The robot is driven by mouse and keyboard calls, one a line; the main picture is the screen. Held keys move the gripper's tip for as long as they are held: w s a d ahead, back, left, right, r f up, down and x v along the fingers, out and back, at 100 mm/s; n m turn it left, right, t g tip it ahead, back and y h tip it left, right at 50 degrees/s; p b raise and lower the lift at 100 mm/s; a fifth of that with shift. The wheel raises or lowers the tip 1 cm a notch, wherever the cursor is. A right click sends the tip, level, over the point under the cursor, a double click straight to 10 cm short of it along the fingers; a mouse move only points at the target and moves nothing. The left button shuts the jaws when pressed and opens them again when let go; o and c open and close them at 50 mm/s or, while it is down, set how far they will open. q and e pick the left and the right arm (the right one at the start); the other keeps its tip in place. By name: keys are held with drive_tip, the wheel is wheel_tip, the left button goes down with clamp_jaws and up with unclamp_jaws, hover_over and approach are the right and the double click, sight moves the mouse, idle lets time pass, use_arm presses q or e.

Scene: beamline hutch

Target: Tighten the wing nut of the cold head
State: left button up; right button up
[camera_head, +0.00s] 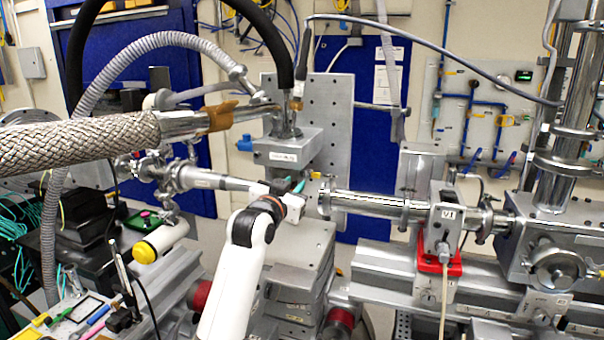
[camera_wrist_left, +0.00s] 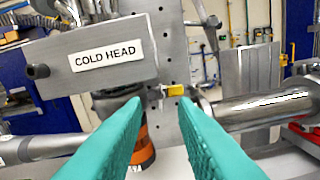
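The cold head (camera_head: 288,150) is a grey block on a perforated upright plate. In the left wrist view its white label reads COLD HEAD (camera_wrist_left: 108,55). A small yellow piece, apparently the wing nut (camera_wrist_left: 175,90), shows there on a metal stub just right of the block. It is tiny in the head view (camera_head: 314,175). My left gripper (camera_head: 290,184) is just below the cold head. Its two green fingers (camera_wrist_left: 159,108) are apart with nothing between them. The yellow piece appears beyond the tips, nearer the right finger, and looks untouched. My right gripper is in neither view.
A shiny beam pipe (camera_head: 368,205) runs right from beside my gripper to a valve marked V1 (camera_head: 445,212). A braided hose (camera_head: 75,148) crosses the upper left. A cluttered tool bench (camera_head: 75,310) stands at lower left. An orange-banded cylinder (camera_wrist_left: 143,145) stands behind the fingers.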

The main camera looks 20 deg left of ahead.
sight(305, 176)
use_arm(q)
drive_tip(key=w+p, duration=0.1)
drive_tip(key=w, duration=0.5)
drive_tip(key=shift+w+d, duration=0.2)
drive_tip(key=shift+w, duration=0.15)
drive_tip(key=shift+c, duration=0.2)
clamp_jaws()
